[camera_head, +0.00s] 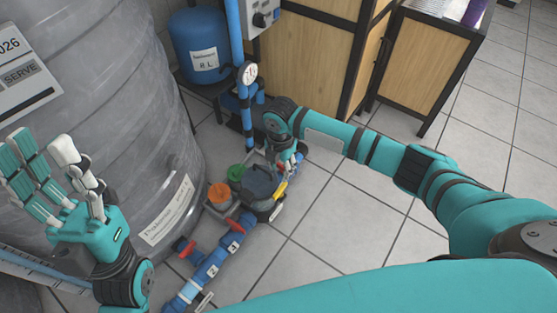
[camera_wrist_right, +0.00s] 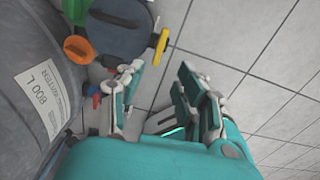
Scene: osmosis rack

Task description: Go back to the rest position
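My right gripper (camera_head: 286,163) reaches down at the middle of the head view, over or beside the dark round-topped pump unit (camera_head: 260,182). In the right wrist view my right gripper (camera_wrist_right: 160,78) has its fingers apart with floor tiles between them, and nothing is held. The pump unit (camera_wrist_right: 122,25) shows beyond the fingertips there, with its yellow handle (camera_wrist_right: 161,45). I cannot tell from the head view whether the fingers touch it. My left gripper (camera_head: 48,158) is raised at the left in front of the grey tank, fingers spread and empty.
A large grey tank (camera_head: 110,90) fills the left. Blue pipes with red valves (camera_head: 233,224) run along the floor. A blue pressure vessel (camera_head: 200,45), a gauge (camera_head: 248,73) and a wooden cabinet (camera_head: 310,50) stand behind. Tiled floor (camera_head: 340,225) is clear at the right.

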